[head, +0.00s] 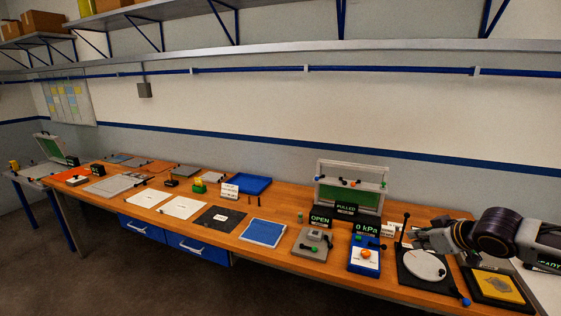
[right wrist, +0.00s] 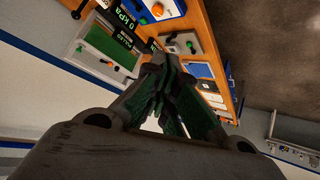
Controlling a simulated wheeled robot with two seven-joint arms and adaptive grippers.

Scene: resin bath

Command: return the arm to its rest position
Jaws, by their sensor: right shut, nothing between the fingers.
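My right arm comes in from the right in the head view, with its gripper (head: 424,238) above the right end of the workbench (head: 290,205). The gripper hangs over the area behind a round white plate on a black base (head: 408,282). In the right wrist view the fingers (right wrist: 165,82) are shut together with nothing between them. My left gripper is in neither view.
Near the gripper are a blue device with a "0 kPa" display (head: 366,228), a green-panelled frame marked "PULLED" (head: 350,196), and a black tray with a yellow pad (head: 497,288). A thin black lever (head: 405,222) stands close by. Floor in front is clear.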

